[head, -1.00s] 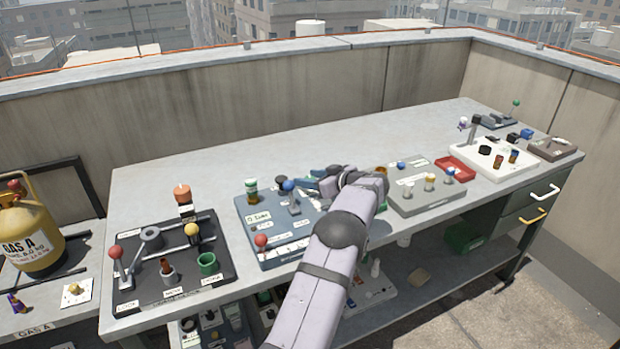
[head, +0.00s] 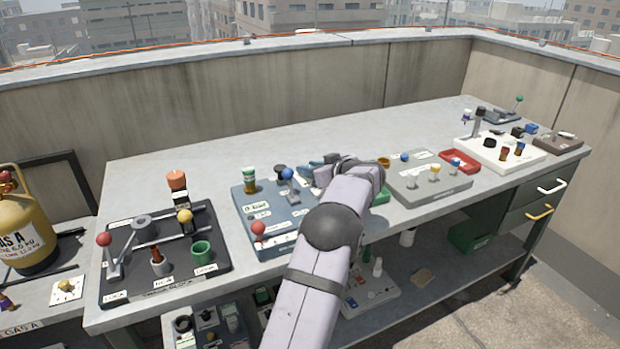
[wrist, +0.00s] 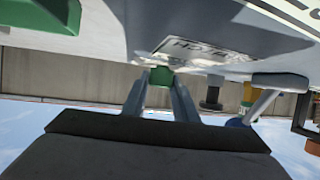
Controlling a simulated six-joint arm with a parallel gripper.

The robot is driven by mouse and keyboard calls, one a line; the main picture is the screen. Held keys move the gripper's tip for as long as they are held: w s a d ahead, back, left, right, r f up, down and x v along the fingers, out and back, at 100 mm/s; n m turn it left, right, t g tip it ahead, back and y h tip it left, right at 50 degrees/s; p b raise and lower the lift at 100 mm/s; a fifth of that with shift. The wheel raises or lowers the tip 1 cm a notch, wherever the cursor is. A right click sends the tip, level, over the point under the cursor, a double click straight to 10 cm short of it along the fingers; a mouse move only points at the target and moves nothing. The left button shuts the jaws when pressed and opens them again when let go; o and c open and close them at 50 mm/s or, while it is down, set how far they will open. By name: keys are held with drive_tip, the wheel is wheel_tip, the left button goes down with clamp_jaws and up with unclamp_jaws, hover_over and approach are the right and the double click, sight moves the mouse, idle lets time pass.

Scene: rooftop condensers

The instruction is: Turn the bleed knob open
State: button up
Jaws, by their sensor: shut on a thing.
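My gripper (wrist: 161,82) is shut on a small green knob (wrist: 162,76), which shows between its fingertips in the wrist view. Its label is not readable, so I cannot confirm from lettering that it is the bleed knob. In the head view my gripper (head: 314,168) reaches over the right part of a blue-grey panel (head: 275,220). My wrist and forearm hide the knob and that side of the panel. A white label (wrist: 205,47) shows upside down near the fingers in the wrist view.
On the panel stand a red-ball lever (head: 258,228), a blue-ball lever (head: 288,174) and a green-capped amber vial (head: 249,180). A black board (head: 215,240) with levers lies left, a grey panel (head: 440,190) right. The back of the bench is clear.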

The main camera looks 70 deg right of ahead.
idle(0.3)
drive_tip(key=o, duration=1.1)
drive_tip(key=shift+c, duration=0.2)
drive_tip(key=shift+s, duration=0.1)
drive_tip(key=shift+b+v, duration=1.1)
drive_tip(key=shift+v, duration=2.5)
